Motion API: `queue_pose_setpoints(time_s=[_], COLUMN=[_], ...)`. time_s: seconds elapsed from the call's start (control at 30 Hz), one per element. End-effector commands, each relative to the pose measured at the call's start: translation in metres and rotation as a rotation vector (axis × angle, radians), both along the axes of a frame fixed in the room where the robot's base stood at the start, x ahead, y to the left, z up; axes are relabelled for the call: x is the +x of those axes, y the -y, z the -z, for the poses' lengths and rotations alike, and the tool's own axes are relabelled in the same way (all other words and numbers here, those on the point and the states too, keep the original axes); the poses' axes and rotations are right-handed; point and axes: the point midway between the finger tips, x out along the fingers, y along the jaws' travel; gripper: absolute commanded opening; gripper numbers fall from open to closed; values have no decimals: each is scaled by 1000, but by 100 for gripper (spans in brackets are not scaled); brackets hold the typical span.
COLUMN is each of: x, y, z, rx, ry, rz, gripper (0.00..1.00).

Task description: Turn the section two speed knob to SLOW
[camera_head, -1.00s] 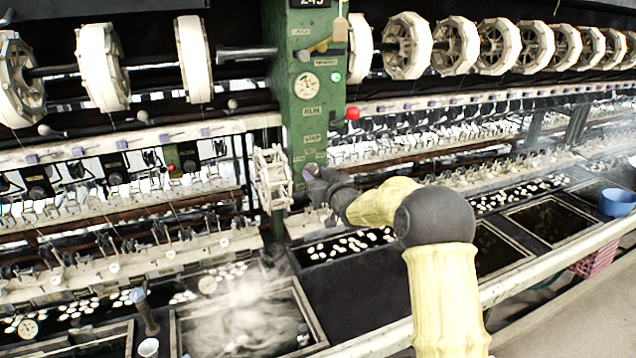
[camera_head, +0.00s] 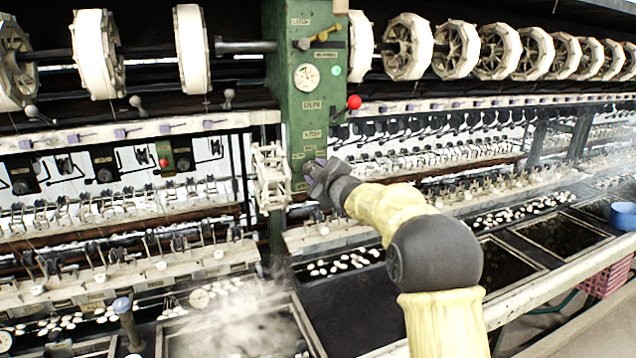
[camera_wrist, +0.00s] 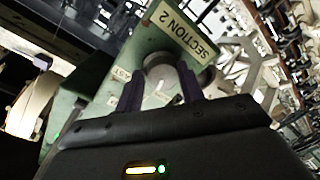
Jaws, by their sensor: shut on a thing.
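The section two speed knob (camera_wrist: 162,74) is a round grey knob on the green panel, below a tilted "SECTION 2" label (camera_wrist: 185,29) in the wrist view. A partly covered label reading "AST" (camera_wrist: 121,75) sits to its left. My gripper (camera_wrist: 160,92) is shut on the knob, one dark finger on each side. Its body hides the lower part of the panel face. In the head view my gripper (camera_head: 314,174) meets the lower part of the green column (camera_head: 308,100), and it hides the knob there.
A red ball-ended lever (camera_head: 354,102) sticks out from the column's right side, above my arm. A white skeletal reel (camera_head: 271,176) stands just left of the gripper. Steam rises over a basin at lower left. A blue bowl (camera_head: 622,215) sits at far right.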

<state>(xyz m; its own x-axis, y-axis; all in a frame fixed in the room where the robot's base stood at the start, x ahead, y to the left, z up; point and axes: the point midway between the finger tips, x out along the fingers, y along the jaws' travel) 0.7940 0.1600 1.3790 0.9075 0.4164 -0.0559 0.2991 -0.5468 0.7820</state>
Motion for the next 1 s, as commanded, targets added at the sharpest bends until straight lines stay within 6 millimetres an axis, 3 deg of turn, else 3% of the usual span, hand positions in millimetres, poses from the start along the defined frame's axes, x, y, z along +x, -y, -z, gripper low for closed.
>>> queue_pose_setpoints(time_s=[0.03,0.5,1.0], x=[-1,-1,0], y=[-5,-5,-4], z=[7,9,10], rx=[-44,-394,-493], ry=[14,155,191], rz=[-6,-7,-5], gripper=[16,16,16])
